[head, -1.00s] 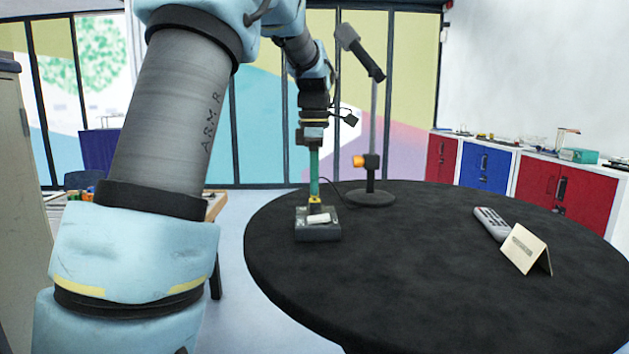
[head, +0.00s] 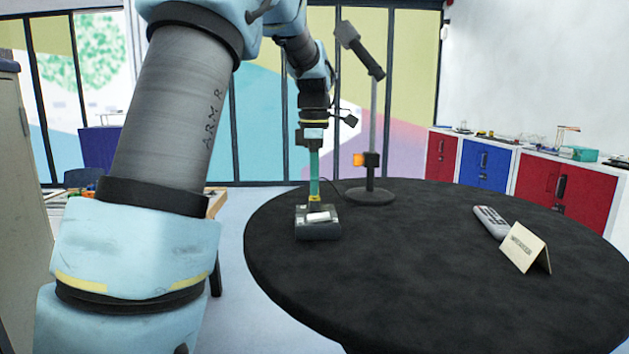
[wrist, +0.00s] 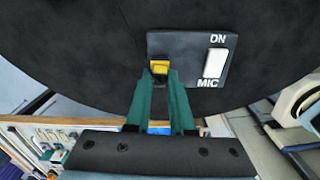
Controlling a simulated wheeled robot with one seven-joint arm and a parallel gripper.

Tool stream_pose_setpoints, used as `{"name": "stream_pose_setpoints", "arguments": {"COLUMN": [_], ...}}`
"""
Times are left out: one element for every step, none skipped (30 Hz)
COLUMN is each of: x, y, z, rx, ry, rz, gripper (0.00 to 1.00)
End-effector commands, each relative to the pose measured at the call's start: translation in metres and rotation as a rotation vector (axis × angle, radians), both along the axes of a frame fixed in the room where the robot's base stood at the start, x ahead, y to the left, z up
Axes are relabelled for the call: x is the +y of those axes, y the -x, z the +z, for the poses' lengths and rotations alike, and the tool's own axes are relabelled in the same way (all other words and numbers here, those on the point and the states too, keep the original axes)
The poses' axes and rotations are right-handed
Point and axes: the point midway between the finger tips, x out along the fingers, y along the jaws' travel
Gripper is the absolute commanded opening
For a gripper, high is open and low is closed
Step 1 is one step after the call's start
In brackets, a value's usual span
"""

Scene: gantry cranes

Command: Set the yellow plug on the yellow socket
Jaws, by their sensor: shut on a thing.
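My gripper (wrist: 160,88) has two green fingers, pointing down and shut on the small yellow plug (wrist: 160,68). In the head view my gripper (head: 315,194) is over the back left part of a dark grey box (head: 318,234) with a pale switch. In the wrist view the box (wrist: 190,44) reads "ON" and "MIC", and the plug lies over its lower left corner. A yellow socket cannot be told apart from the plug; the fingers and plug cover that spot. Whether the plug touches the box cannot be told.
The box stands near the left edge of a round black table (head: 430,270). A microphone stand (head: 371,196) with a thin cable is behind it to the right. A remote (head: 491,222) and a folded card (head: 527,248) lie at the right. The table's middle is clear.

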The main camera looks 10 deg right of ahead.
Motion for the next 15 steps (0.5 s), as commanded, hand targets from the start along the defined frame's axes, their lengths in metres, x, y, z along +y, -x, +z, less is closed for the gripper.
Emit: {"name": "stream_pose_setpoints", "arguments": {"x": [0.0, 0.0, 0.0, 0.0, 0.0001, 0.0001, 0.0001, 0.0001, 0.0001, 0.0001, 0.0002, 0.0002, 0.0002, 0.0002, 0.0002], "y": [0.0, 0.0, 0.0, 0.0, 0.0, 0.0, 0.0, 0.0, 0.0, 0.0, 0.0, 0.0, 0.0, 0.0, 0.0], "z": [-0.0003, -0.0004, -0.0006, -0.0007, -0.0008, -0.0008, -0.0008, -0.0008, -0.0008, -0.0008, -0.0008, -0.0008, -0.0008, -0.0008, -0.0007], "rx": [0.0, 0.0, 0.0, 0.0, 0.0, 0.0, 0.0, 0.0, 0.0, 0.0, 0.0, 0.0, 0.0, 0.0, 0.0], "ry": [0.0, 0.0, 0.0, 0.0, 0.0, 0.0, 0.0, 0.0, 0.0, 0.0, 0.0, 0.0, 0.0, 0.0, 0.0], "rz": [0.0, 0.0, 0.0, 0.0, 0.0, 0.0, 0.0, 0.0, 0.0, 0.0, 0.0, 0.0, 0.0, 0.0, 0.0], "gripper": [0.0, 0.0, 0.0, 0.0, 0.0, 0.0, 0.0, 0.0, 0.0, 0.0, 0.22, 0.27, 0.3, 0.34, 0.38]}}
